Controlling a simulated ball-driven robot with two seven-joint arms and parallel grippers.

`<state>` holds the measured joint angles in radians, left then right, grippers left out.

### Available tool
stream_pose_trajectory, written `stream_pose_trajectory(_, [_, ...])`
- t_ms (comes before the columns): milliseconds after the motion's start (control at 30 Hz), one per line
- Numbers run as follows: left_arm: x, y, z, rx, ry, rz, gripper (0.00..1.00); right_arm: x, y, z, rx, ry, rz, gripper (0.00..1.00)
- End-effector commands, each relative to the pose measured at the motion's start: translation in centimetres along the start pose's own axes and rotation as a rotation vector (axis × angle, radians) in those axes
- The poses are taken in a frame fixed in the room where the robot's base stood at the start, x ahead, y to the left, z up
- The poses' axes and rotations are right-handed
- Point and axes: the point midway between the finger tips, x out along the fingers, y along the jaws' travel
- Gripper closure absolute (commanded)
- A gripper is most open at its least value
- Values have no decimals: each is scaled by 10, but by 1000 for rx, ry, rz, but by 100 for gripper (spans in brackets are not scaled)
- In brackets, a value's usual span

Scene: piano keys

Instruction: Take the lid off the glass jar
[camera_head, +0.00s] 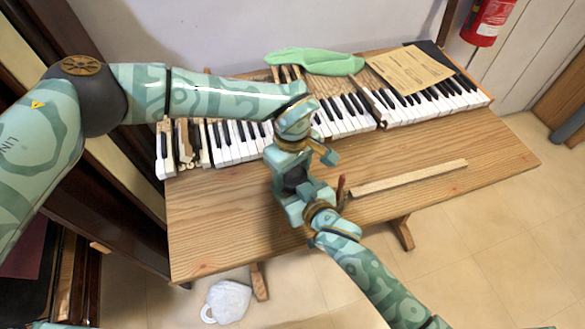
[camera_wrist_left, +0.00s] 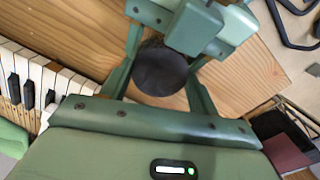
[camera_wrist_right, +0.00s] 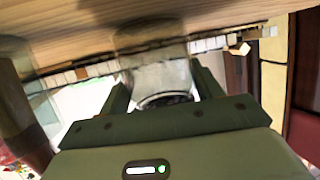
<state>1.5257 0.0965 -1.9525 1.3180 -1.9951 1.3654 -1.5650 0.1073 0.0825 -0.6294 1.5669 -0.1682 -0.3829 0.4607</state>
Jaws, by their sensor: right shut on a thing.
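The glass jar (camera_wrist_right: 165,80) shows clear between the fingers of my right gripper (camera_wrist_right: 160,88), which is shut on it. A dark round disc, which looks like the jar's lid (camera_wrist_left: 160,72), lies between the spread fingers of my left gripper (camera_wrist_left: 165,80). I cannot tell whether the fingers touch it. In the head view my left gripper (camera_head: 298,165) hangs just above and beyond my right gripper (camera_head: 303,200), with the dark lid (camera_head: 295,178) between them. The jar's glass is mostly hidden there. Whether the lid is seated on the jar is unclear.
Piano keys (camera_head: 235,142) line the back of the wooden table (camera_head: 450,200). A green cloth (camera_head: 315,62) and a paper sheet (camera_head: 410,72) lie behind them. A wooden strip (camera_head: 410,178) and a reddish upright thing (camera_head: 341,187) are right of the grippers. A white mug (camera_head: 228,302) is on the floor.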

Motion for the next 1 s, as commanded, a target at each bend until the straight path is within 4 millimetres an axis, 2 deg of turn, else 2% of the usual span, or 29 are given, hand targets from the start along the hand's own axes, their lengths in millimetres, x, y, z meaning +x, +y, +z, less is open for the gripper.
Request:
stream_pose_trajectory(167, [0, 0, 0, -57, 0, 0, 67, 0, 0, 0, 0, 0, 0, 99])
stream_pose_trajectory(400, [-1, 0, 0, -491, 0, 2, 67, 0, 0, 0, 0, 0, 0, 99])
stream_pose_trajectory(467, [-1, 0, 0, -556, 0, 2, 67, 0, 0, 0, 0, 0, 0, 99])
stream_pose_trajectory(767, [-1, 0, 0, -593, 0, 2, 67, 0, 0, 0, 0, 0, 0, 99])
stream_pose_trajectory(800, [-1, 0, 0, -593, 0, 2, 32, 0, 0, 0, 0, 0, 0, 99])
stream_pose_trajectory(833, [-1, 0, 0, -592, 0, 2, 23, 0, 0, 0, 0, 0, 0, 99])
stream_pose_trajectory(867, [-1, 0, 0, -592, 0, 2, 18, 0, 0, 0, 0, 0, 0, 99])
stream_pose_trajectory(1000, [-1, 0, 0, -591, -1, 0, 18, 0, 0, 0, 0, 0, 0, 99])
